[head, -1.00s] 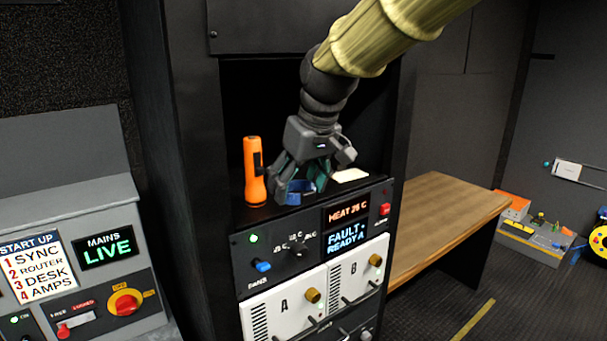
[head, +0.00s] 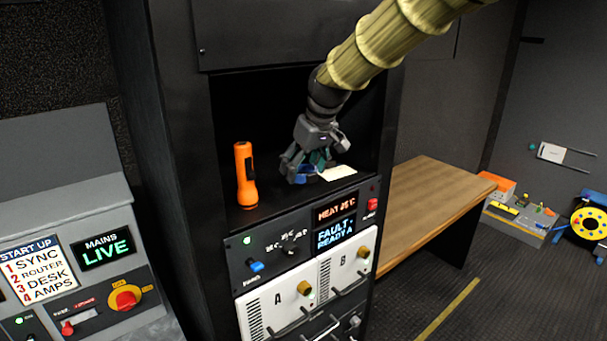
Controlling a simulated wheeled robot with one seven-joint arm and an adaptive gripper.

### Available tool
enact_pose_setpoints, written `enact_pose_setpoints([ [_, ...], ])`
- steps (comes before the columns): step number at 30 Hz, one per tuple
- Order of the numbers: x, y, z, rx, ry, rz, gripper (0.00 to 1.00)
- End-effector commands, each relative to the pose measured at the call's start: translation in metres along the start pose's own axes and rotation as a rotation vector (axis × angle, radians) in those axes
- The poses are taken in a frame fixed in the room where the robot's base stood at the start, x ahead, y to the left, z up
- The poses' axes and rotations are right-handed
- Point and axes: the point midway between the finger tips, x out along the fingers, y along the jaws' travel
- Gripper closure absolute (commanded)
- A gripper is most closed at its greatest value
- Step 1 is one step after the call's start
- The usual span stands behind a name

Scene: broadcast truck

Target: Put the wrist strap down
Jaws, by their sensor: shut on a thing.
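The wrist strap (head: 306,179) is a small blue band, mostly hidden by the fingers of my gripper (head: 305,175). My gripper points down into the dark rack shelf (head: 270,205) and is shut on the strap. The strap is at or just above the shelf surface; I cannot tell if it touches. A white card or pad (head: 338,173) lies on the shelf just right of the gripper.
An orange torch (head: 245,175) stands upright on the shelf, left of my gripper. The rack's side walls and top panel (head: 300,35) enclose the shelf. A control panel (head: 290,240) lies below its front edge. A wooden bench (head: 430,205) stands to the right.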

Motion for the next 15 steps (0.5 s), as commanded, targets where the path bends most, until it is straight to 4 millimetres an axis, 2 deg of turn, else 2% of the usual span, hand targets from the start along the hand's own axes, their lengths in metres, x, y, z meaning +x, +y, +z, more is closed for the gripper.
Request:
enact_pose_setpoints([
  [9,0.026,0.0,0.011,0.001,-0.003,-0.001,0.49],
  [15,0.031,0.0,0.014,0.001,-0.002,0.0,0.49],
])
